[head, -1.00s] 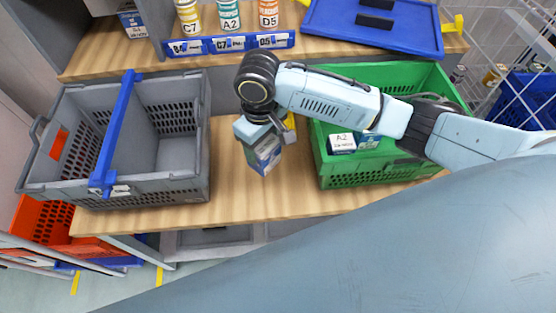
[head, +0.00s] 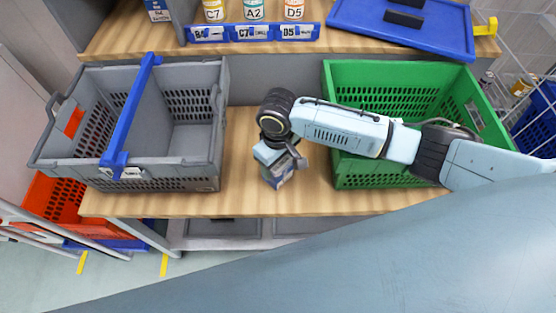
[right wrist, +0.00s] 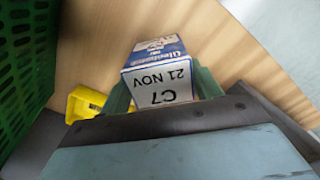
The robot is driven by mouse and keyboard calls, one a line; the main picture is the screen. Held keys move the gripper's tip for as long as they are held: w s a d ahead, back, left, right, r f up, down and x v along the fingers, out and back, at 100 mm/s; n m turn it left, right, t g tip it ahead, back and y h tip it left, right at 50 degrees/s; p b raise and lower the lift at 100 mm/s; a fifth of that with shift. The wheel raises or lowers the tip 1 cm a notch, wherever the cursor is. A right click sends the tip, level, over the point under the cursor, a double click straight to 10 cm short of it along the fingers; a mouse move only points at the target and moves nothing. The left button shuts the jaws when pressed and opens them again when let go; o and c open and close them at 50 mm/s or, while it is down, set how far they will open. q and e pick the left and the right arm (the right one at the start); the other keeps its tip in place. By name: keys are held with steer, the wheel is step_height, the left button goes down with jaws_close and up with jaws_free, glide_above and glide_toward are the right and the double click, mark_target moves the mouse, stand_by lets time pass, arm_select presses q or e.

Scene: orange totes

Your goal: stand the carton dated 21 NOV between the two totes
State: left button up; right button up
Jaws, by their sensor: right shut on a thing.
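The carton (right wrist: 160,75) shows a white end marked C7 and 21 NOV in the right wrist view, with blue and white sides. My right gripper (right wrist: 162,90) is shut on it, one green finger on each side. In the head view the carton (head: 278,177) hangs below my right gripper (head: 280,160), over the bare wood between the grey tote (head: 205,165) and the green tote (head: 350,172). It looks near upright, low over the shelf; whether it touches the wood I cannot tell. My left gripper is not in view.
A blue bar (head: 130,115) crosses the grey tote. My right arm passes over the green tote and hides part of its inside. The wooden shelf's front edge (head: 240,212) is close to the carton. Several bottles and a blue lid (head: 400,28) are on the shelf behind.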

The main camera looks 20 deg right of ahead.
steer(key=o, duration=1.2)
steer(key=shift+f, duration=0.15)
step_height(320, 180, up, 12)
steer(key=shift+r+p, duration=0.2)
steer(key=shift+p, duration=0.9)
